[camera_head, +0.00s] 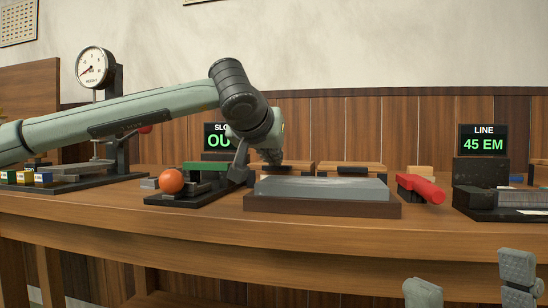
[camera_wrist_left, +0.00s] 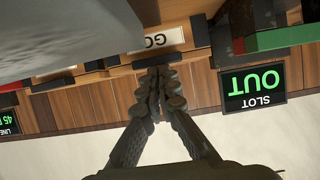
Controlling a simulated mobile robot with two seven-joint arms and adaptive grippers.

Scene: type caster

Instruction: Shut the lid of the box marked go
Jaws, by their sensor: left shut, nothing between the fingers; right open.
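The box marked GO (camera_wrist_left: 165,40) shows in the left wrist view as a light wooden front with a white label, upside down there. In the head view a low wooden box (camera_head: 297,166), apparently the same one, stands behind the grey slab, partly hidden by it and my left arm. I cannot tell how its lid stands. My left gripper (camera_head: 272,158) reaches down beside this box; in the left wrist view its fingertips (camera_wrist_left: 158,80) are together, empty, close to the label. My right gripper (camera_head: 470,284) is open and empty, low in front of the table at the right.
The grey slab on a brown base (camera_head: 320,209) fills the table's middle. A second wooden box (camera_head: 360,168) stands right of the first. An orange ball (camera_head: 171,181) and a green block stand left, a red cylinder (camera_head: 425,188) right. The OUT sign (camera_wrist_left: 253,86) stands close by.

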